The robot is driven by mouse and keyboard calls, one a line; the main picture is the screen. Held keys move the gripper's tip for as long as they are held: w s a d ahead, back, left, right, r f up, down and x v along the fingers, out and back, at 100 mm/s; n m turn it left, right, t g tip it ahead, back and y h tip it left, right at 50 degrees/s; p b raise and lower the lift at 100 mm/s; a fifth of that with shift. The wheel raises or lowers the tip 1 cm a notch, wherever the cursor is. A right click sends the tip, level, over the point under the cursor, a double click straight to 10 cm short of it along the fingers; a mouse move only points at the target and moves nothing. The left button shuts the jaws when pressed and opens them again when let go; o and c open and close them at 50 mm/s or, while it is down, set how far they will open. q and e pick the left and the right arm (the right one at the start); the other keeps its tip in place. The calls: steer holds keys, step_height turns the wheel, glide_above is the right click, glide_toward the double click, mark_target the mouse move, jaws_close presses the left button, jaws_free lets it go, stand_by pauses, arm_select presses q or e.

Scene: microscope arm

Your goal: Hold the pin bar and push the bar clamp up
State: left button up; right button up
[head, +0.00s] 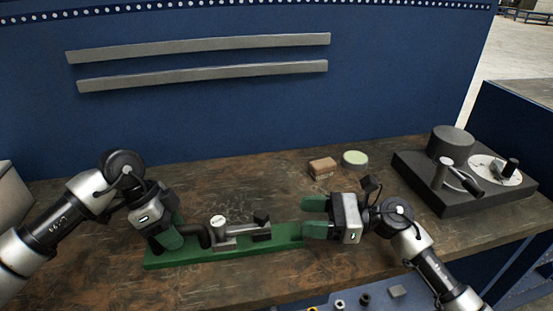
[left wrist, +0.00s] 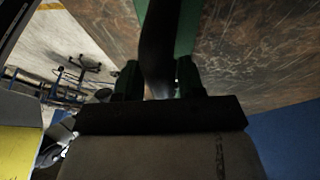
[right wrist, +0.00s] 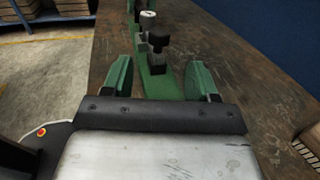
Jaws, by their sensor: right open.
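A green base (head: 220,254) lies along the bench. At its left end is a black bent bar (head: 205,236), which I take as the pin bar. Right of it is a grey clamp with a silver-topped post (head: 217,221) and a black knob (head: 261,219), likely the bar clamp. My left gripper (head: 173,228) has its green fingers around the black bar; in the left wrist view the bar (left wrist: 158,50) fills the gap between them. My right gripper (head: 316,217) is open and empty at the base's right end. In the right wrist view the clamp (right wrist: 155,45) is ahead, between the fingers.
A brown block (head: 322,167) and a round pale-green-topped item (head: 355,158) stand behind my right gripper. A dark grey device with a dial (head: 465,180) is at the right. A blue wall with two grey rails (head: 200,72) is behind. Small parts (head: 365,299) lie at the front edge.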

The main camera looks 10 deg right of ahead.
arm_select(q)
steer(key=shift+o, duration=1.3)
